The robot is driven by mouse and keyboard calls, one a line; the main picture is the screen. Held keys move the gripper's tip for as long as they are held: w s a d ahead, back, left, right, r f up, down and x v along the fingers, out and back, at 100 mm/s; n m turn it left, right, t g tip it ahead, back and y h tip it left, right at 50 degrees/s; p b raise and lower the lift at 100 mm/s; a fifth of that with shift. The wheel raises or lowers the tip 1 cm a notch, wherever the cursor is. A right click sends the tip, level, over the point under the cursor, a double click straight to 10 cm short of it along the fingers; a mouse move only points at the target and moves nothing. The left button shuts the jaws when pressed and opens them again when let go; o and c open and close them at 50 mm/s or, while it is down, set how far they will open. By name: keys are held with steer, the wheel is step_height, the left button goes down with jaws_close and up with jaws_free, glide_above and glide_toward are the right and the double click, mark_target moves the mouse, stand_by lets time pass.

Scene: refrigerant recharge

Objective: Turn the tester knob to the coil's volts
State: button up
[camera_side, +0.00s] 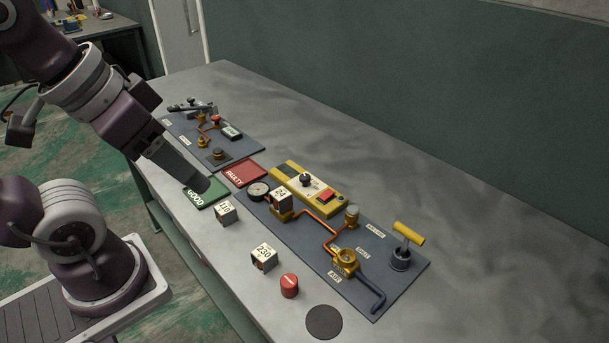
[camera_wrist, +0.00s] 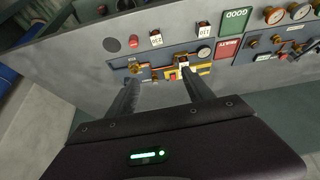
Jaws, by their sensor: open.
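The yellow tester (camera_side: 281,171) lies along the back of the dark board, with a pale face, a black knob (camera_side: 306,180) and a red part beside the knob. The knob's setting is too small to read. A white coil block marked 24 (camera_side: 282,198) sits on the brass valve just in front of the tester; it also shows in the wrist view (camera_wrist: 183,58). Loose coil blocks marked 110 (camera_side: 225,212) and 230 (camera_side: 264,257) stand on the bench in front. My gripper (camera_wrist: 163,84) is open and empty, above the bench left of the tester in the side view.
A round gauge (camera_side: 258,189) stands beside the 24 coil. A green GOOD plate (camera_side: 206,194) and red plate (camera_side: 244,173) lie to the left. A red cap (camera_side: 289,285) and black disc (camera_side: 324,321) lie in front. The back bench is clear.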

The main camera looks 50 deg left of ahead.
steer(key=w+n, duration=0.1)
steer(key=w, duration=0.1)
steer(key=w+r+n+g, duration=0.1)
steer(key=w, duration=0.4)
steer(key=shift+a+r+n+h, duration=0.3)
steer(key=shift+r+n+h, duration=0.05)
steer(key=shift+n+h, duration=0.05)
steer(key=shift+c, duration=0.7)
steer(key=n+g, duration=0.4)
steer(key=n, duration=0.6)
glide_above(305, 176)
step_height(305, 176, down, 17)
steer(key=shift+n+g+y, duration=0.3)
steer(key=shift+y, duration=0.1)
step_height(305, 176, down, 8)
steer(key=shift+r, duration=0.15)
steer(key=shift+f, duration=0.25)
jaws_close()
